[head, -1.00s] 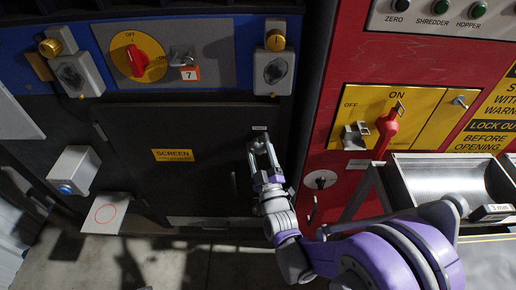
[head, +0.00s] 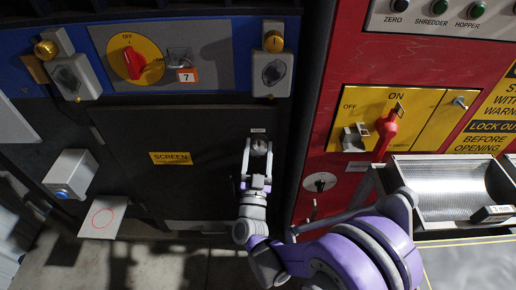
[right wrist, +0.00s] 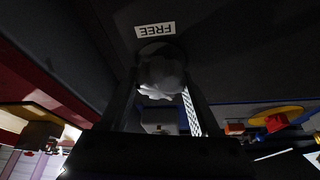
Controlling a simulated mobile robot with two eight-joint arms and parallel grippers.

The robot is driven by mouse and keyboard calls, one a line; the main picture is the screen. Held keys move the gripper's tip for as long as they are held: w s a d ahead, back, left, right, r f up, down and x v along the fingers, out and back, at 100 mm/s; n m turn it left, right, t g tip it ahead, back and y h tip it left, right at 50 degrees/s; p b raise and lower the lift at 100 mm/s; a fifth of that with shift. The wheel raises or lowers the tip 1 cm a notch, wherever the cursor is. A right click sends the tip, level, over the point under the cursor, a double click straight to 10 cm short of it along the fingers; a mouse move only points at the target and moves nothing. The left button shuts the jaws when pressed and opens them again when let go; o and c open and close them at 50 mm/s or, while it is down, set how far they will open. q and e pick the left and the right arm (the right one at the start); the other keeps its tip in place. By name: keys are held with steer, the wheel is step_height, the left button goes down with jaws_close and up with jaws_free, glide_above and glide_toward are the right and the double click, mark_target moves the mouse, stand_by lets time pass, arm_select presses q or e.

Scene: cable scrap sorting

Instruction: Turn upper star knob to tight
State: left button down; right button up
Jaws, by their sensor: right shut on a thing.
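The upper star knob (head: 259,146) sits near the top right of the dark SCREEN door (head: 125,125). In the right wrist view the knob (right wrist: 161,74) is a pale, lobed shape between my two fingers. A small label (right wrist: 156,30) beside it reads FREE, upside down in that view. My right gripper (head: 257,150) reaches up from below, with one finger on each side of the knob, and is shut on it. The knob's exact turn angle is hard to tell. My left gripper is not in view.
A red switch on yellow (head: 134,62) and grey latch boxes (head: 272,73) are above the door. To the right is a red cabinet (head: 350,120) with a red handle (head: 385,130) and a metal tray (head: 402,205). A grey box (head: 70,174) stands at left.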

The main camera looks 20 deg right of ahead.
steer(key=m+g+h, duration=0.1)
steer(key=m, duration=0.2)
steer(key=m+g+h+p, duration=0.1)
steer(key=m, duration=0.2)
steer(key=shift+m+h, duration=0.3)
steer(key=shift+h, duration=0.1)
steer(key=shift+d+m, duration=0.1)
steer(key=shift+m, duration=0.2)
steer(key=o, duration=1.4)
steer(key=shift+s, duration=0.1)
steer(key=v, duration=1)
steer(key=shift+s+a, duration=0.25)
steer(key=shift+s, duration=0.05)
